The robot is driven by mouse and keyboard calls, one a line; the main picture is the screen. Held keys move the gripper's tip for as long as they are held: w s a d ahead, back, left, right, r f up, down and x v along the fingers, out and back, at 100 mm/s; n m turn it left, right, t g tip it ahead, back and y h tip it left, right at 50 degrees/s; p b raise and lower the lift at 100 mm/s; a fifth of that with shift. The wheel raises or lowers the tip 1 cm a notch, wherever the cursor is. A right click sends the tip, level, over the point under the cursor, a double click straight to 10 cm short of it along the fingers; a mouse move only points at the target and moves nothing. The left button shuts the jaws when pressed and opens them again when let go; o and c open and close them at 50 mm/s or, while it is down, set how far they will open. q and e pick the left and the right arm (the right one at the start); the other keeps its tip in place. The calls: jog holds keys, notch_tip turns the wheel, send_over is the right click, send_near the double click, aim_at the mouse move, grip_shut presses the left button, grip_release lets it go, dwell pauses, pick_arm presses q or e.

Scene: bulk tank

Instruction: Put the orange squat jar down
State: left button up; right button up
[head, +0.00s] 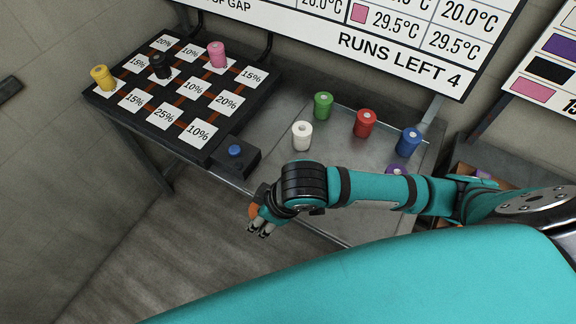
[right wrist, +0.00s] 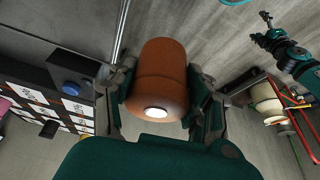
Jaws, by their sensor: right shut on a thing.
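The orange squat jar (right wrist: 160,65) is held between the fingers of my right gripper (right wrist: 160,100), with its pale round end facing the wrist camera. In the head view my right gripper (head: 262,229) is off the front edge of the metal table, above the floor. Only a small orange patch of the jar (head: 254,210) shows there, the rest hidden by the gripper. In the right wrist view a teal arm, seemingly my left, ends in a small gripper (right wrist: 266,18) at the upper right; its jaws are too small to judge.
A black board (head: 217,134) with percentage cards holds yellow (head: 102,77), black (head: 160,66) and pink (head: 216,54) jars. A blue button (head: 235,151) sits beside it. White (head: 302,136), green (head: 323,105), red (head: 365,123) and blue (head: 409,142) jars stand on the metal table (head: 270,128).

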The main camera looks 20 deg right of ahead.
jog(key=w+d, duration=0.2)
jog(key=w, duration=0.1)
jog(key=w+d+p, duration=0.1)
jog(key=w+d, duration=0.1)
jog(key=w, duration=0.2)
jog(key=w+d+f+p, duration=0.1)
jog(key=w+d, duration=0.1)
jog(key=w, duration=0.2)
jog(key=shift+d, duration=0.35)
jog(key=shift+w+d+f, duration=0.1)
jog(key=shift+w+d, duration=0.1)
jog(key=shift+w, duration=0.15)
jog(key=shift+w+f, duration=0.1)
jog(key=shift+w, duration=0.05)
notch_tip(320, 180, down, 3)
jog(key=shift+p, duration=0.5)
jog(key=shift+f, duration=0.2)
jog(key=o, duration=1.2)
jog(key=shift+f, duration=0.1)
jog(key=shift+o, duration=0.2)
jog(key=v, duration=1.2)
jog(key=shift+b, duration=0.4)
